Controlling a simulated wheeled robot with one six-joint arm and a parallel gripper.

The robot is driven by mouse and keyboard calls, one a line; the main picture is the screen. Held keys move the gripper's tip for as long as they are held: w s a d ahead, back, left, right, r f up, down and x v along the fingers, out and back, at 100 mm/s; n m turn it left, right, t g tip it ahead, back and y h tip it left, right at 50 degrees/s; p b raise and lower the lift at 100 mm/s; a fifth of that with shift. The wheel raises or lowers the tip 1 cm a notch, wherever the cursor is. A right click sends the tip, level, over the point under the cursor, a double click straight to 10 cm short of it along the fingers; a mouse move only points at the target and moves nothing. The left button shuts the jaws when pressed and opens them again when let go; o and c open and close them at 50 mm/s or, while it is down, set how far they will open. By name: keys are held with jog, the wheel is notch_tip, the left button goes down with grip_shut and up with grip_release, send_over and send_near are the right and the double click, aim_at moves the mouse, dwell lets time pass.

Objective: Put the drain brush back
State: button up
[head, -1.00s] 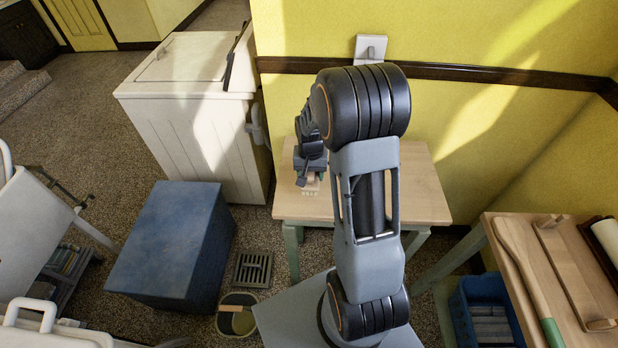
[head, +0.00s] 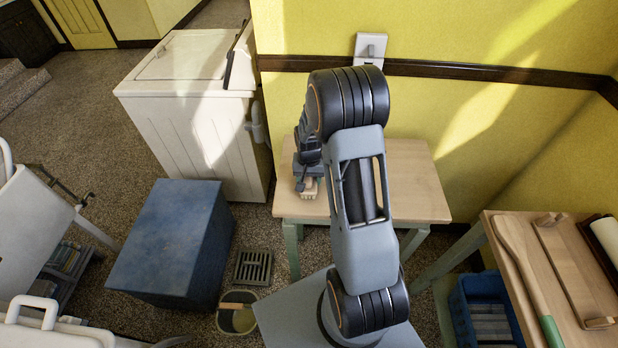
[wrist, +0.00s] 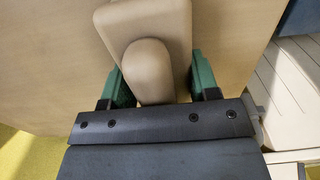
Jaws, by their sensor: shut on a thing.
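The drain brush (head: 308,188) is a pale wooden block with a rounded grip. It shows just below my gripper (head: 308,172) in the head view, over the left part of the small wooden table (head: 412,190). In the wrist view the brush (wrist: 150,65) is between the green fingers of my gripper (wrist: 160,75), which are shut on its rounded grip. The bristles are hardly visible now. I cannot tell whether the brush touches the tabletop.
A floor drain grate (head: 253,268) and a small bucket (head: 237,323) with a wooden piece across it are on the floor. A blue box (head: 170,240) and a white washer (head: 195,110) stand left. A side table (head: 575,260) with wooden tools stands right.

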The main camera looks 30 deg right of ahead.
jog(key=o, duration=0.8)
jog(key=shift+o, duration=0.2)
notch_tip(320, 180, up, 12)
jog(key=shift+f, duration=0.2)
jog(key=s+a+r+n+t, duration=0.2)
jog(key=s+a+r+n, duration=0.1)
jog(key=s, duration=0.5)
jog(key=s+a+r+n+t, duration=0.2)
jog(key=s+a+r, duration=0.4)
jog(key=s+r, duration=0.2)
jog(key=shift+a+r+n, duration=0.15)
jog(key=shift+r+n, duration=0.1)
jog(key=shift+n, duration=0.15)
